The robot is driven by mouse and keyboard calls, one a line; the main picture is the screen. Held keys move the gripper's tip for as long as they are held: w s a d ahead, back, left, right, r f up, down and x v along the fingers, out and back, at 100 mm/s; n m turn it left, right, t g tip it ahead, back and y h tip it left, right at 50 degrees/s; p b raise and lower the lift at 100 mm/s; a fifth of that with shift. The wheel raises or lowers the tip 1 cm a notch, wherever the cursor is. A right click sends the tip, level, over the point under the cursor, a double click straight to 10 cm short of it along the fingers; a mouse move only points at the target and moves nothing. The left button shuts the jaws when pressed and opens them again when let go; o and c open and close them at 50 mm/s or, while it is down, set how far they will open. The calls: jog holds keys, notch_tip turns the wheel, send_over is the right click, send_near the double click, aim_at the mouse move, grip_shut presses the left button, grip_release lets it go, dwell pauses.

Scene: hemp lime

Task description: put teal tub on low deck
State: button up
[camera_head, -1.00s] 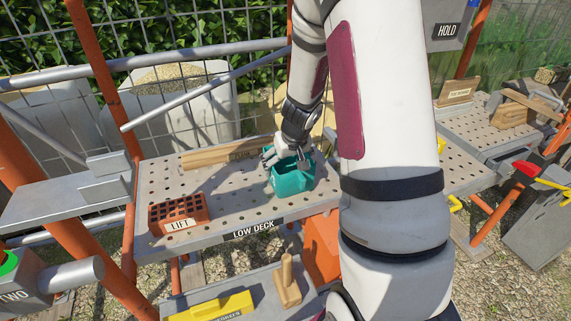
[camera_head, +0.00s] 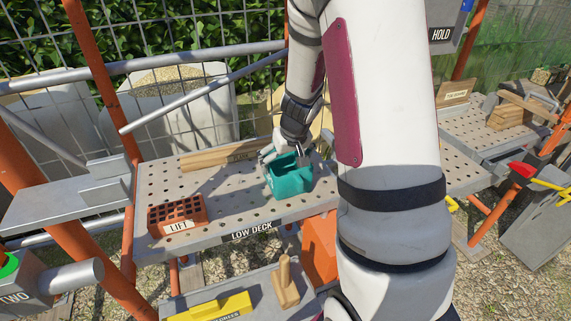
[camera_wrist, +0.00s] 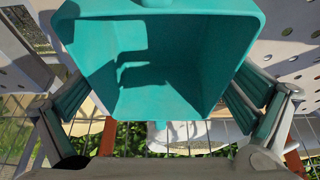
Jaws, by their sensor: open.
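The teal tub (camera_head: 290,181) is a small open box standing on the perforated grey low deck (camera_head: 225,213), near its right end. The deck carries a "LOW DECK" label on its front edge. My gripper (camera_head: 289,150) is at the tub's far upper side, with its fingers apart. In the wrist view the tub (camera_wrist: 160,65) fills the upper middle, its open inside facing the camera. The fingers of my gripper (camera_wrist: 158,118) stand spread on either side of it, with a visible gap at the left and right. My arm hides part of the deck's right end.
An orange perforated brick (camera_head: 178,215) marked "LIFT" sits at the deck's front left. A wooden plank (camera_head: 215,157) lies along the back. Orange posts (camera_head: 105,75) and grey rails stand at the left. A lower shelf holds a yellow item (camera_head: 215,307) and a wooden block (camera_head: 286,283).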

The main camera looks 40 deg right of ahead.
jog(key=s+a+r+n+y+p, duration=0.1)
jog(key=s+a+r, duration=0.35)
jog(key=r, duration=0.25)
jog(key=s+a+r+t+y, duration=0.1)
jog(key=s+a+r, duration=0.2)
jog(key=a+r, duration=0.35)
jog(key=s+a+r+n+p, duration=0.1)
jog(key=s+a+r, duration=0.35)
jog(key=r, duration=0.35)
jog(key=s+a+r, duration=0.2)
jog(key=s, duration=0.4)
jog(key=s+a+r+n, duration=0.1)
jog(key=s+a+r, duration=0.1)
jog(key=s, duration=0.4)
jog(key=shift+s+a+r+h, duration=0.15)
jog(key=shift+s+a+h, duration=0.15)
jog(key=shift+a+h, duration=0.1)
jog(key=shift+c, duration=0.2)
